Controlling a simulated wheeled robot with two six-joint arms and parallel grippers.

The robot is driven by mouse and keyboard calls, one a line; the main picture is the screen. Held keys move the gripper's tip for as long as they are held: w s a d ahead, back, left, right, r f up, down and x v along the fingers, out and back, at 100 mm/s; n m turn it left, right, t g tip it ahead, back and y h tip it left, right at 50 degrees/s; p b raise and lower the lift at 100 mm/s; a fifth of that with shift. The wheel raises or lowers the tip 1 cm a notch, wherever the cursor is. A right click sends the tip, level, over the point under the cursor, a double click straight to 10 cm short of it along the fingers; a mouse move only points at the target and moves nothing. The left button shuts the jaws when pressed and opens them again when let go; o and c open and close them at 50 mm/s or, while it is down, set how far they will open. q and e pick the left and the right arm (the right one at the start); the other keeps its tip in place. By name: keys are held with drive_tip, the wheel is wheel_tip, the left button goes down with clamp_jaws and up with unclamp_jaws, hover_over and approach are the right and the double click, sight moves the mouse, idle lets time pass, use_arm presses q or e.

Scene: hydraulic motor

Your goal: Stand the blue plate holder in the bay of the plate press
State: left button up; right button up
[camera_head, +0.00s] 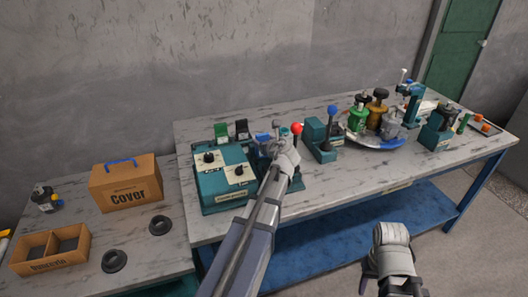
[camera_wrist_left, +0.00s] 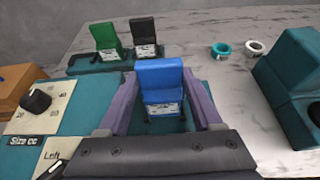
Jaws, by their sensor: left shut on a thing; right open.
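The blue plate holder (camera_wrist_left: 160,78) is upright between the two purple fingers of my left gripper (camera_wrist_left: 160,92), which is shut on it. It is above the teal dial box (camera_wrist_left: 75,108); whether its base touches anything is hidden. In the head view the left gripper (camera_head: 270,145) is at the right edge of the dial box and mostly covers the holder. A teal machine with a red-knobbed lever (camera_head: 297,129) and one with a blue-knobbed lever (camera_head: 315,137) stand to its right; I cannot tell which is the plate press. My right gripper (camera_head: 385,284) is open, in front of the table.
Green (camera_head: 221,131) and black (camera_head: 242,128) holders stand on a rack behind the dial box. A round tray (camera_head: 376,143) holds several canisters. A Cover box (camera_head: 125,185) stands on the left table.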

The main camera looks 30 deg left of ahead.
use_arm(q)
drive_tip(key=shift+f+b, duration=1.4)
drive_tip(key=shift+f, duration=0.3)
drive_tip(key=shift+f, duration=0.2)
drive_tip(key=o, duration=1.4)
drive_tip(key=shift+r, duration=0.2)
drive_tip(key=shift+s+d+r, duration=0.2)
drive_tip(key=p+v, duration=0.4)
drive_tip(key=v, duration=0.7)
drive_tip(key=shift+s+p, duration=0.15)
drive_tip(key=shift+p, duration=0.2)
drive_tip(key=shift+d, duration=0.1)
